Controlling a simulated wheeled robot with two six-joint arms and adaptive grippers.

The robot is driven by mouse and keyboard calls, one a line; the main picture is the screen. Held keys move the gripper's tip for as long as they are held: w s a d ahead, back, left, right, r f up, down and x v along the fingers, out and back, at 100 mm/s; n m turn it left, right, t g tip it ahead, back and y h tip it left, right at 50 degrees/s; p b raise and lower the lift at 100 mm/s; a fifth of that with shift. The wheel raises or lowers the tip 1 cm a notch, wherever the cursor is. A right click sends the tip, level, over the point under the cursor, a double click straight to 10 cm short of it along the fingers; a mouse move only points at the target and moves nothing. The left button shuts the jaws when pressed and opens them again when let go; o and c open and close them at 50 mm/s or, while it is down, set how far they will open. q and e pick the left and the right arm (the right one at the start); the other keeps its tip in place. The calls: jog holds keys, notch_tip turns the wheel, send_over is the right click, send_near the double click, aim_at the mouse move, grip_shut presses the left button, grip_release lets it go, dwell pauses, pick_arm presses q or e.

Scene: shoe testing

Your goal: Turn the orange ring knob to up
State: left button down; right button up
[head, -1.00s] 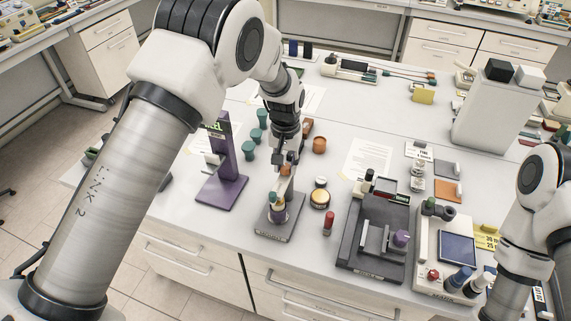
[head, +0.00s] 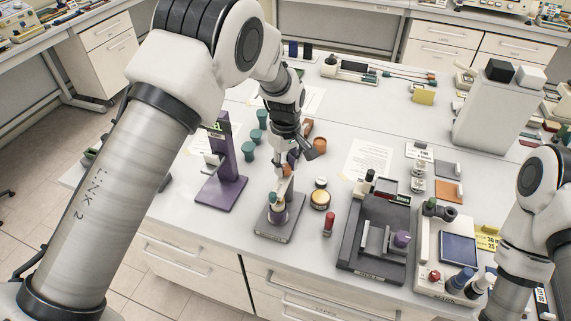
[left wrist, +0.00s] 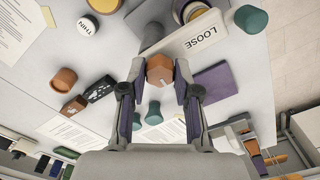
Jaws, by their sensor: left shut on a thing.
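The orange ring knob (left wrist: 160,69) shows in the left wrist view as a faceted orange-brown piece with a short white line on its face. The line points toward the lower right of that picture. My left gripper (left wrist: 160,75) has a finger on each side of the knob and is shut on it. In the head view my left gripper (head: 284,170) reaches down over the small test stand (head: 278,231) with a grey base; the knob is largely hidden there. A plate reading LOOSE (left wrist: 200,35) lies just beyond the knob in the left wrist view. My right gripper is not in view.
A purple stand (head: 222,190) is left of the test stand. A gold-topped round piece (head: 320,199) and a red cylinder (head: 328,224) are to its right. A dark grey fixture (head: 375,240) stands farther right. Teal cups (head: 254,137) and an orange cup (head: 320,144) are behind.

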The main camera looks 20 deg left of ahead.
aim_at(286, 167)
pick_arm(q)
jog(key=shift+s+f+n, duration=0.15)
jog(key=shift+f+n, duration=0.05)
jog(key=shift+n, duration=0.2)
jog(key=c, duration=0.8)
grip_release()
jog(key=shift+c, duration=0.2)
jog(key=shift+r, duration=0.1)
jog(key=shift+r, duration=0.25)
notch_tip(286, 167, up, 12)
jog(key=shift+f, duration=0.25)
